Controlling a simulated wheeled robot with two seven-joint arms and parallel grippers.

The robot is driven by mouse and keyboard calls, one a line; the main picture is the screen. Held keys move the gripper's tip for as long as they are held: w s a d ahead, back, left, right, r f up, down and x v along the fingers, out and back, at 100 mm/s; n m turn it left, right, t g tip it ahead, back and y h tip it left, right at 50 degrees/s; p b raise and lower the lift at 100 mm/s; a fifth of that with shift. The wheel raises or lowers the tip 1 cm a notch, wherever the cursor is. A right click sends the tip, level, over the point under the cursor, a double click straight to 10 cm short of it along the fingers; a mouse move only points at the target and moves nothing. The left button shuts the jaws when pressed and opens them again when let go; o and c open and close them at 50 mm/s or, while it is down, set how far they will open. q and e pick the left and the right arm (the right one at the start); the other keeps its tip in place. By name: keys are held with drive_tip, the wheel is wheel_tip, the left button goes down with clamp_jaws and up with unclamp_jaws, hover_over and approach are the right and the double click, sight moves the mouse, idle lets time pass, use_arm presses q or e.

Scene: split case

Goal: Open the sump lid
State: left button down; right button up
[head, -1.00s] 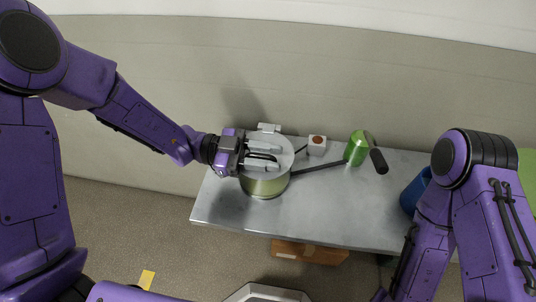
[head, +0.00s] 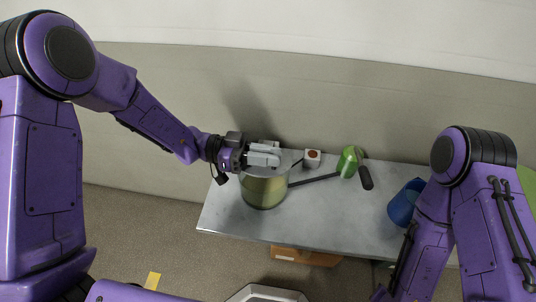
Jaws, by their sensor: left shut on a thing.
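The sump is a round olive-green pot (head: 265,189) standing upright near the left end of the metal table (head: 320,215). Its pale grey lid (head: 286,163) shows at the top, partly covered by my left gripper. My left gripper (head: 265,156) comes in from the left over the pot and is shut. The black lid handle is hidden between and behind its fingers, so its grip there is only partly visible. I cannot tell whether the lid sits flat or is raised. My right gripper is out of view; only its arm shows at the right.
A dark bar (head: 314,180) lies right of the pot. Behind are a white box with a brown spot (head: 312,158), a green cup (head: 348,161) and a black cylinder (head: 366,178). A blue bucket (head: 404,203) is at the right. The table's front middle is clear.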

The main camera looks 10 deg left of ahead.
use_arm(q)
drive_tip(key=shift+w+r+n+p, duration=1)
drive_tip(key=shift+r+n+p, duration=0.05)
drive_tip(key=shift+n+p, duration=0.25)
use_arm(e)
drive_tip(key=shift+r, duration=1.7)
use_arm(q)
drive_tip(key=c, duration=1.2)
unclamp_jaws()
drive_tip(key=shift+w+f, duration=0.1)
drive_tip(key=shift+o, duration=0.2)
drive_tip(key=shift+a, duration=0.1)
drive_tip(key=a+b, duration=0.1)
drive_tip(key=a, duration=0.9)
drive_tip(key=shift+a, duration=0.2)
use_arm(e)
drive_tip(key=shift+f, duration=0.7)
